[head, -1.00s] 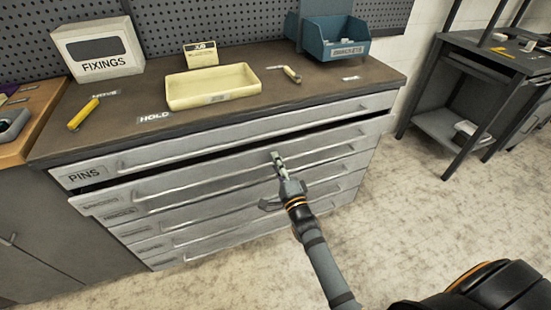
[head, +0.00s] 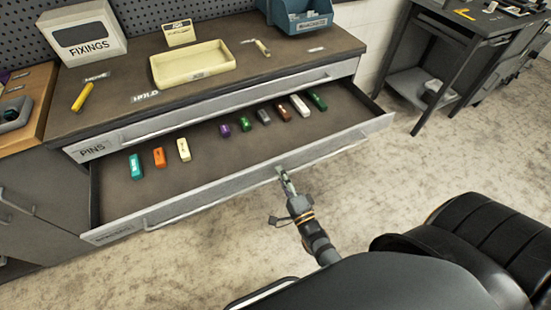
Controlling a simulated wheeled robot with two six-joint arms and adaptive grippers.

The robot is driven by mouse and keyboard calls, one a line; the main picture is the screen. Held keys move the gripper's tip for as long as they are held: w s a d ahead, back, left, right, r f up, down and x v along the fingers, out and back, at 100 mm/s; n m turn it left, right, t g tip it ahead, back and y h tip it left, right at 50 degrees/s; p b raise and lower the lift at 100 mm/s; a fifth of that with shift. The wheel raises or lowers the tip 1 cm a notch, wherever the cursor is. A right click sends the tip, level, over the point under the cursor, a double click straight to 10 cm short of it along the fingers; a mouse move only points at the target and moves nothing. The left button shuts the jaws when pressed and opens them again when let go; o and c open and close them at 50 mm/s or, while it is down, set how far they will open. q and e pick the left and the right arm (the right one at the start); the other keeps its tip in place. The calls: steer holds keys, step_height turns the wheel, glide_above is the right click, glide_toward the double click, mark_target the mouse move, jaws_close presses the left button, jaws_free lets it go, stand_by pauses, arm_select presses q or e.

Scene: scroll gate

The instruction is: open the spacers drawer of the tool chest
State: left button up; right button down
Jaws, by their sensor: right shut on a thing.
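The spacers drawer (head: 240,183) of the tool chest stands pulled far out, just below the shut drawer labelled PINS (head: 94,149). Its own front label, at the lower left, is too blurred to read. My right gripper (head: 284,178) is shut on the handle of this drawer, right of the middle of its front. Inside lie small coloured blocks: teal, orange and pale yellow ones at the left, and several more in a row toward the back right. The lower drawers are hidden beneath the open one. My left gripper is not in view.
On the chest top are a cream tray (head: 205,76), a white FIXINGS box (head: 82,36), a yellow cylinder (head: 82,97) and a blue bin (head: 300,18). A dark workbench (head: 455,40) stands at the right. The floor between is clear.

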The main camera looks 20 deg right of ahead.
steer(key=shift+s+f, duration=0.15)
steer(key=shift+s, duration=0.55)
steer(key=c, duration=1.4)
jaws_free()
steer(key=s, duration=0.4)
steer(key=s+f, duration=0.1)
steer(key=s, duration=0.2)
steer(key=s+f, duration=0.1)
steer(key=s, duration=0.3)
steer(key=shift+s+d+f, duration=0.1)
steer(key=shift+s+d, duration=0.1)
steer(key=shift+s, duration=0.15)
